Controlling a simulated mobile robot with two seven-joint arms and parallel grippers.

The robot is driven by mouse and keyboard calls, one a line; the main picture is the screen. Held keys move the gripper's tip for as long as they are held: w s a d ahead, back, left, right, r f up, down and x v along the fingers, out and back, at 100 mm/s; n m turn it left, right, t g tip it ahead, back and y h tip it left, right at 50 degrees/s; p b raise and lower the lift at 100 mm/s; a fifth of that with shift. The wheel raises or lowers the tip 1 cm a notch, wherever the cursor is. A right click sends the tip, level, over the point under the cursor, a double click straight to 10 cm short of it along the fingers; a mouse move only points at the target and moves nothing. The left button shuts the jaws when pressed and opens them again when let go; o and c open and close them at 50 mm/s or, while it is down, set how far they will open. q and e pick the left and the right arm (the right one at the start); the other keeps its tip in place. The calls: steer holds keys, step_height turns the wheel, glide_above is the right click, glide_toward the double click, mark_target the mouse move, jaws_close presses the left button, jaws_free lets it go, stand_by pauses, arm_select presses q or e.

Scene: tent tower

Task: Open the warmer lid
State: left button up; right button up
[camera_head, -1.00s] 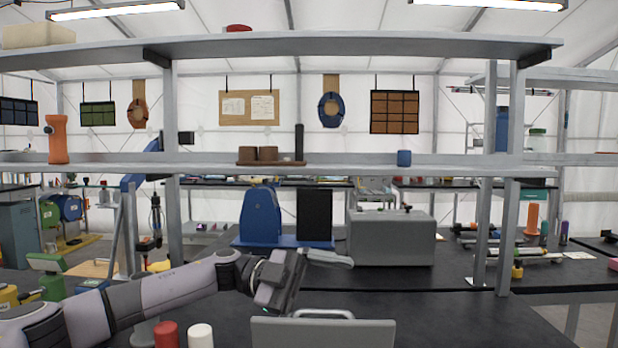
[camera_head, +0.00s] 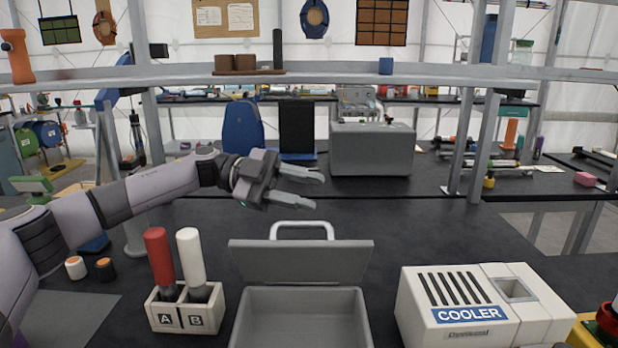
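The warmer appears to be the grey open-topped box (camera_head: 300,292) at the bottom middle, its front cut off by the picture edge. Its grey lid (camera_head: 300,262) stands raised and tilted at the back rim, and the box's empty inside shows. A pale bar handle (camera_head: 302,225) sticks up behind the lid's top edge. My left gripper (camera_head: 308,190) is above and behind the lid, apart from the handle. Its two fingers point right with a gap between them, and nothing is held. My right gripper is not in view.
A white box marked COOLER (camera_head: 480,300) stands to the right. A white holder marked A and B (camera_head: 185,318) with a red (camera_head: 160,256) and a white stick (camera_head: 190,256) stands to the left. A shelf beam (camera_head: 330,78) crosses above.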

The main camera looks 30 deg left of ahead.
arm_select(q)
steer(key=s+a+f, duration=0.1)
steer(key=a, duration=0.5)
steer(key=shift+f, duration=0.25)
steer(key=shift+d, duration=0.1)
